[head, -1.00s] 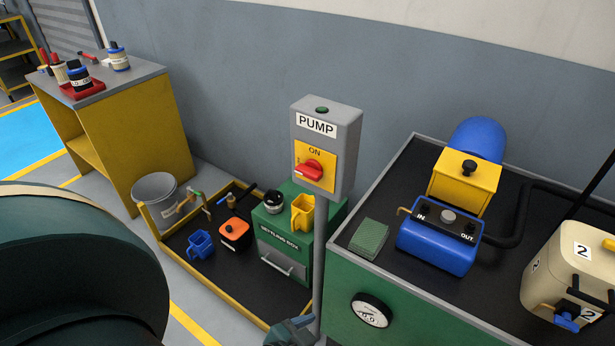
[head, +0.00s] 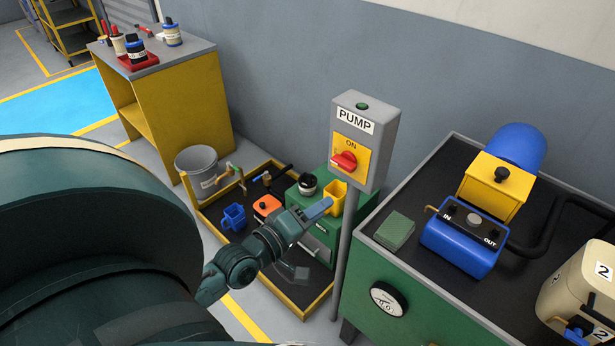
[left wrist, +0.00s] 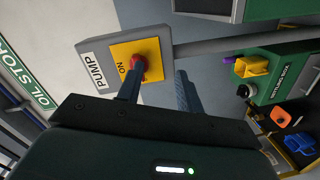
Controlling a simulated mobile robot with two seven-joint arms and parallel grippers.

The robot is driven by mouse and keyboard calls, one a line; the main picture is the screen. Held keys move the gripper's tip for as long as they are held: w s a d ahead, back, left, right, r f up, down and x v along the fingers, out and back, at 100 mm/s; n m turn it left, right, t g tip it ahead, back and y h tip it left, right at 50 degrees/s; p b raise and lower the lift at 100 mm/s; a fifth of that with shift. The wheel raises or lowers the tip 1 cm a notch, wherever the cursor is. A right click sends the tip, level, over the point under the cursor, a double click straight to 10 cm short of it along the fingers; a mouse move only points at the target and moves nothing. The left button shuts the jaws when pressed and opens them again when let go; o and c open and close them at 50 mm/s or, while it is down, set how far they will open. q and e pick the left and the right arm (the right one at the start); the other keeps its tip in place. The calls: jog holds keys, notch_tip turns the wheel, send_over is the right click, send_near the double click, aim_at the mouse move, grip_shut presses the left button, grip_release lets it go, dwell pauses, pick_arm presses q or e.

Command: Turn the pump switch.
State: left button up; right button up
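The grey pump box (head: 384,121) stands on a post, with a white PUMP label and a green button on top. Its red switch knob (head: 344,161) sits on a yellow plate (head: 362,154) below the word ON. My left gripper (head: 305,240) is open and empty, below and left of the box in the head view. In the left wrist view, the red knob (left wrist: 142,68) appears near the tip of one finger of my left gripper (left wrist: 160,74), and the fingers are spread apart. Contact with the knob does not show. My right gripper is not in view.
The post (head: 343,250) rises beside the green bench (head: 420,312), which carries a blue pump (head: 462,246). The green settling box (head: 312,203), a yellow cup and other items stand in a low tray (head: 308,309) behind my left gripper. A grey bucket (head: 203,169) is further left.

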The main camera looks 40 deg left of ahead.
aim_at(341, 166)
pick_arm(q)
jog(key=a+r+n, duration=0.1)
jog(key=r+n+t, duration=0.1)
jog(key=a+r+n, duration=0.1)
jog(key=shift+w+a+r+y, duration=0.3)
jog(key=shift+w+r+y, duration=0.05)
jog(key=shift+w+y, duration=0.05)
jog(key=shift+c, duration=0.2)
jog(key=w, duration=0.7)
jog(key=shift+w+d+b, duration=0.2)
jog(key=shift+w+b, duration=0.1)
jog(key=shift+b, duration=0.05)
jog(key=shift+w, duration=0.1)
jog(key=shift+w, duration=0.15)
grip_shut()
jog(key=shift+p, duration=0.3)
